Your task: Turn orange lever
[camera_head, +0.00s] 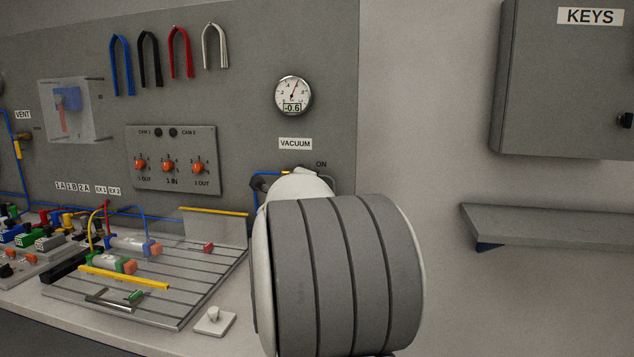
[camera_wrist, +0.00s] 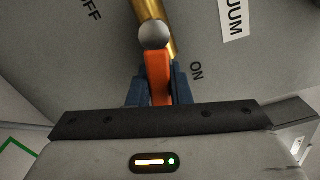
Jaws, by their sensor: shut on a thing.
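The orange lever (camera_wrist: 158,78) is in the wrist view, on a brass valve (camera_wrist: 150,10) with a round silver end. The lever points down the picture, toward the side of the ON label (camera_wrist: 196,72); an OFF label (camera_wrist: 90,9) is at the upper left. My gripper (camera_wrist: 154,84) has its blue fingers on both sides of the lever and is shut on it. In the head view my arm hides the lever and my gripper, below the VACUUM label (camera_head: 295,144).
A gauge (camera_head: 293,95) reading -0.6 is above the VACUUM label. A panel with orange knobs (camera_head: 171,160) is to the left. A grooved plate (camera_head: 170,297) with parts lies on the bench. A grey shelf (camera_head: 550,222) juts out at the right, below a KEYS cabinet (camera_head: 565,90).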

